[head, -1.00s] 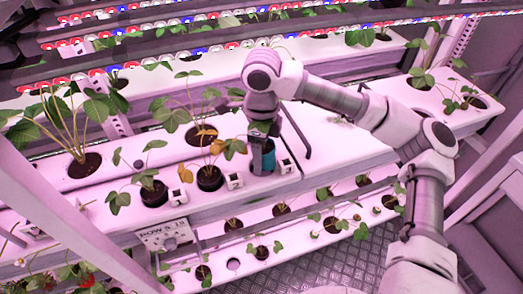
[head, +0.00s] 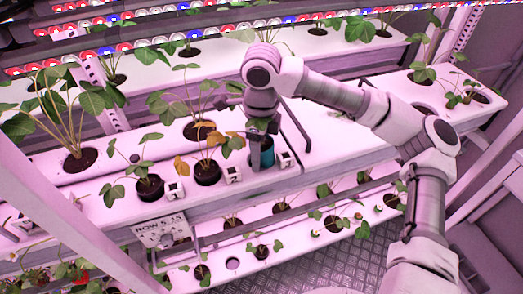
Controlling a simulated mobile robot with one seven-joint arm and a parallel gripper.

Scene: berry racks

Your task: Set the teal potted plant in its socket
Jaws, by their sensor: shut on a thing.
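The teal pot (head: 268,157) is on the near side of the white middle shelf, beside the rightmost small white cube. My gripper (head: 257,150) points down over it and is shut on it, with a grey finger in front of the pot's left side. Green leaves (head: 262,125) show around the fingers. The pot looks upright. Its socket is hidden beneath or behind it, and I cannot tell whether the pot is in the socket or just above it.
Two dark-potted plants (head: 207,170) (head: 149,187) stand to the left in the same row. White cubes (head: 233,174) (head: 175,190) sit beside them. A dark bar (head: 296,122) lies right of my gripper. A lower shelf (head: 330,226) holds several small plants.

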